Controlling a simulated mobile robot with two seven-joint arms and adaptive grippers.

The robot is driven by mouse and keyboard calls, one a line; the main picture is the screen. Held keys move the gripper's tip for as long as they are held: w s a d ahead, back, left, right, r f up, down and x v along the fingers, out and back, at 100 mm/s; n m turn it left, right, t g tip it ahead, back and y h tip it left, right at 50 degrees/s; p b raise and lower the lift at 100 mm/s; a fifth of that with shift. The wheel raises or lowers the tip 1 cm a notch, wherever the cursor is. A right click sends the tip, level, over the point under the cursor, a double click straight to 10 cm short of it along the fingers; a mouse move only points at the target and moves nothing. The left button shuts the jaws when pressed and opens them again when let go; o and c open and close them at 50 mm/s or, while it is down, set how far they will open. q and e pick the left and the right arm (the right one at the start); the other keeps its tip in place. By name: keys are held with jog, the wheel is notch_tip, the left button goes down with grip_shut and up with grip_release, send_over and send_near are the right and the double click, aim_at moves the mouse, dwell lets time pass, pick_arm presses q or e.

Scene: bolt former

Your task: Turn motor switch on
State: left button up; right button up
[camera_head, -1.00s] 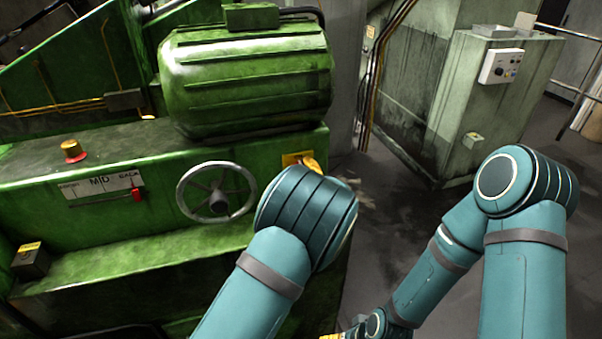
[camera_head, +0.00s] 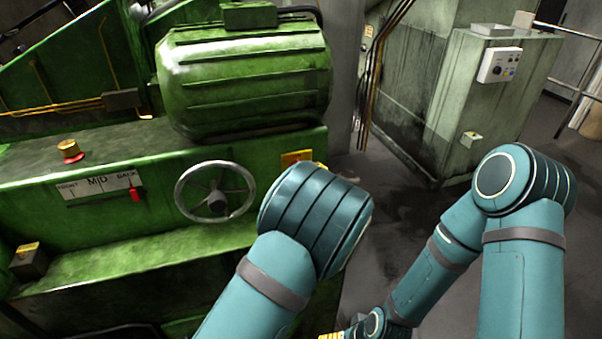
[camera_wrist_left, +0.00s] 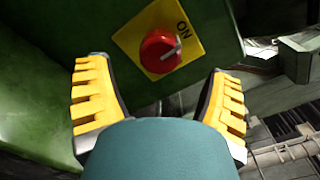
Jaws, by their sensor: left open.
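The motor switch is a red round knob (camera_wrist_left: 160,50) on a yellow plate (camera_wrist_left: 135,35) marked ON, on a green housing in the left wrist view. A pale mark shows on the knob's right side. In the head view part of the yellow plate (camera_head: 297,157) shows beside the handwheel, partly covered by my left arm. My left gripper (camera_wrist_left: 157,66) is open, with its yellow fingers on either side of the knob and apart from it. My left arm hides this gripper in the head view. Only a yellow bit of my right gripper (camera_head: 331,336) shows at the bottom edge.
The green machine carries a motor (camera_head: 245,85), a handwheel (camera_head: 215,192), a red button (camera_head: 70,151) and a lever scale (camera_head: 102,184). A grey cabinet with a white control box (camera_head: 499,66) stands at right. Dark floor lies between them.

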pick_arm(q)
jog(key=v, duration=0.7)
jog(key=s+a+f+n+g+y, duration=0.1)
jog(key=s+a+f+n+g, duration=0.2)
jog(key=s+a+f+g, duration=0.45)
jog(key=s+a+f+n+g, duration=0.5)
jog(key=a+f, duration=0.3)
jog(key=f, duration=0.3)
jog(key=s+d+f+n+g+h, duration=0.1)
jog(key=s+f+n+h, duration=0.1)
jog(key=s+n+h, duration=0.3)
jog(key=s+f+n+g+h, duration=0.2)
jog(key=s+n+h, duration=0.3)
jog(key=s+n, duration=0.4)
jog(key=f+n, duration=0.1)
jog(key=n, duration=0.1)
jog(key=shift+d+n+h, duration=0.3)
jog(key=shift+d+n, duration=0.1)
